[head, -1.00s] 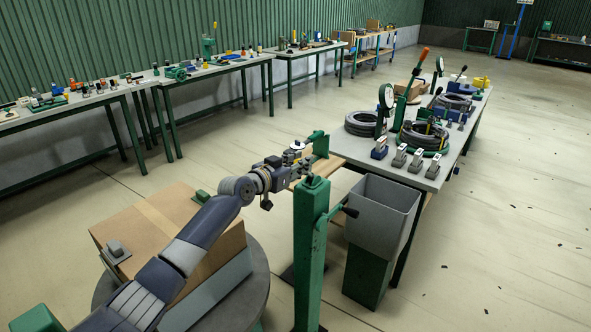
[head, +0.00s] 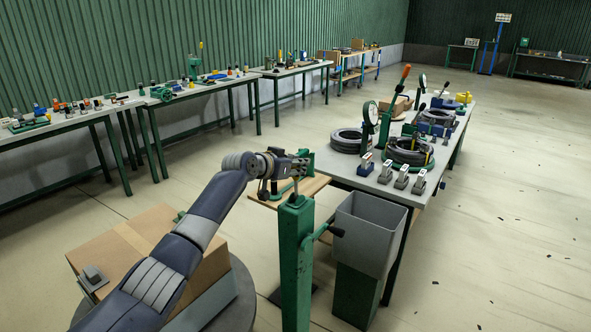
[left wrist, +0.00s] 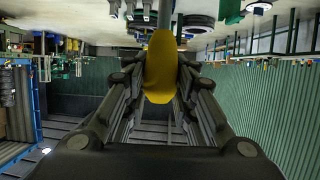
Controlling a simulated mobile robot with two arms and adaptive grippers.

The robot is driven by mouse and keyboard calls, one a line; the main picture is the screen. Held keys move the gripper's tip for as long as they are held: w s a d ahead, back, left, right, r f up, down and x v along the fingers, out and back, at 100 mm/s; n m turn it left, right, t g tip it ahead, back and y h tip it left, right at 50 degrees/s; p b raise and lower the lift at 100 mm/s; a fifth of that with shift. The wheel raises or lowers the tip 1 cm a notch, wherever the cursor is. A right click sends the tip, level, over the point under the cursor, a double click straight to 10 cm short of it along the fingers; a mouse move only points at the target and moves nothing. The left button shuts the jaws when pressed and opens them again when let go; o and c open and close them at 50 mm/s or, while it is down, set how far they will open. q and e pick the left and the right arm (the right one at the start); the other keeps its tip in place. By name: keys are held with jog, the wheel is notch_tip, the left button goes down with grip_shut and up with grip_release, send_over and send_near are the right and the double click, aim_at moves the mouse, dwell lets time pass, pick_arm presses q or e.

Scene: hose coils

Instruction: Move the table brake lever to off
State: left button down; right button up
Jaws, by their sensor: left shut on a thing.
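A yellow grip (left wrist: 160,68) on a grey rod (left wrist: 165,14) stands between the fingers of my left gripper in the left wrist view. I take it for the brake lever's handle. The fingers are closed in on both sides of it. In the head view my left gripper (head: 297,168) is just above the top of the green post (head: 294,250). It hides the yellow grip there, and the lever's markings and exact position cannot be read. My right gripper is not in view.
A grey bin (head: 370,230) stands right of the post. The grey table (head: 425,185) behind it holds hose coils (head: 411,150), gauges and several small clamps. A cardboard box (head: 135,245) is below my left arm. The floor at the right is mostly clear.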

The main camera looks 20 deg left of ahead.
pick_arm(q)
jog(key=shift+w+r, duration=0.2)
jog(key=shift+r, duration=0.1)
jog(key=c, duration=1.4)
grip_release()
jog(key=shift+o, duration=0.2)
jog(key=shift+d+f, duration=0.1)
jog(key=shift+f, duration=0.05)
jog(key=shift+s, duration=0.1)
jog(key=v, duration=1.1)
jog(key=shift+s, duration=0.35)
